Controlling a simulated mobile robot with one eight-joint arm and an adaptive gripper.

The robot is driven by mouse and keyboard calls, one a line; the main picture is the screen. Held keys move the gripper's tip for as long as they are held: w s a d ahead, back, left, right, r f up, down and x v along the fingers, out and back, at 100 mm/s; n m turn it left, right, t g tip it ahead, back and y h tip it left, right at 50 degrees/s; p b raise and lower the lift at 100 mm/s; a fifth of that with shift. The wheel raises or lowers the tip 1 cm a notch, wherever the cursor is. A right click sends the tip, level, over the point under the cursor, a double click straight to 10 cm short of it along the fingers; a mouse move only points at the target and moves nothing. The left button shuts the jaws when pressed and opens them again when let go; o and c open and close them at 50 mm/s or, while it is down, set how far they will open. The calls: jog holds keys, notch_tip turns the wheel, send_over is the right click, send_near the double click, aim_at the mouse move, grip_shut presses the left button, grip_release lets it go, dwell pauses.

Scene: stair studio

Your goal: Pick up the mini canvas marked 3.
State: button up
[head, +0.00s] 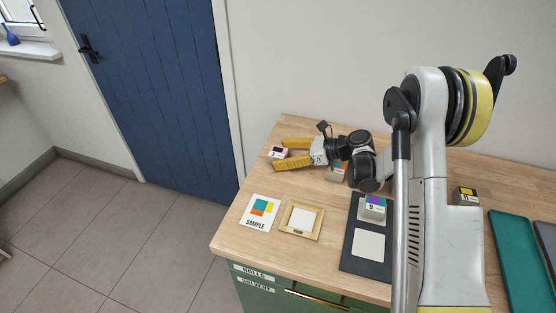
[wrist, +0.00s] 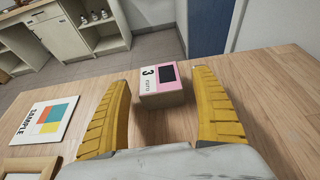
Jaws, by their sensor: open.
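The mini canvas marked 3 (wrist: 160,84) is a small block with a pink and white top, a dark square and a black 3. It stands on the wooden table top in the wrist view, between and just beyond my two yellow fingers. In the head view the same canvas (head: 278,152) is near the table's far left edge, between the fingertips. My gripper (wrist: 160,103) is open and low over the table, with a finger on either side of the canvas. In the head view my gripper (head: 277,154) reaches left. I cannot tell whether a finger touches the canvas.
A SAMPLE card (head: 260,210) and a wooden frame (head: 300,221) lie nearer the front. A block marked 9 (head: 374,207) stands on a dark board (head: 358,267). Another block (head: 337,172) is partly behind my gripper. A block marked 11 (head: 465,195) and a green tray (head: 514,257) are right.

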jog(key=shift+x, duration=0.8)
jog(key=c, duration=1.2)
jog(key=shift+r, duration=0.1)
